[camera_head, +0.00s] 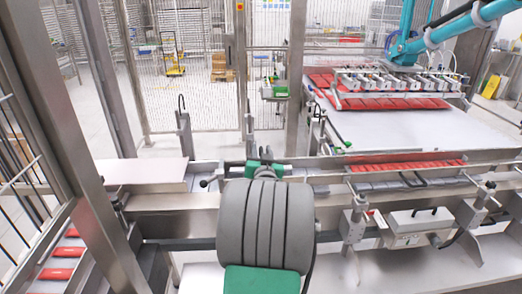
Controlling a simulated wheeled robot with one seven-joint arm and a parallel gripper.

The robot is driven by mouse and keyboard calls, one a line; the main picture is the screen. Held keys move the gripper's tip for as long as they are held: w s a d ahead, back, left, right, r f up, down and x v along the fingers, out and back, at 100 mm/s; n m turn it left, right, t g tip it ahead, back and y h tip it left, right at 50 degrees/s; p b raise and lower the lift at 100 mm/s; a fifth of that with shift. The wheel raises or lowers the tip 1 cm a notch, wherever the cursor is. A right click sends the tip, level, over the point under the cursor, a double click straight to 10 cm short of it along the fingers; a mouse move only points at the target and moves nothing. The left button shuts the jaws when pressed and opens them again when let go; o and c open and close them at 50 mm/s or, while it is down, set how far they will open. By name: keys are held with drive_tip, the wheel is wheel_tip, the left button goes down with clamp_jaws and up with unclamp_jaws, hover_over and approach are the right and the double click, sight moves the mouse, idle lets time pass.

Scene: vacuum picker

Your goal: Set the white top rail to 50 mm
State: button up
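A long pale rail (400,155) runs left to right across the conveyor in the right half of the head view; I take it as the white top rail, though its colour reads as light grey. No scale or millimetre reading on it is legible. My arm, with a grey ribbed joint and green parts, rises from the bottom centre and hides part of the conveyor. My gripper (262,153) seems to be the dark end beyond the green part, close to the conveyor's far rail. Its fingers are too small and covered to tell whether they are open or touch anything.
Clamp posts with black handles (354,220) stand on the near rail at the right. A teal robot arm (410,38) carries a picking head (395,80) over red packs. A steel frame post (75,140) blocks the left. Wire fencing (210,90) stands behind.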

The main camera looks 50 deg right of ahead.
drive_tip(key=shift+c, duration=0.2)
clamp_jaws()
idle(1.1)
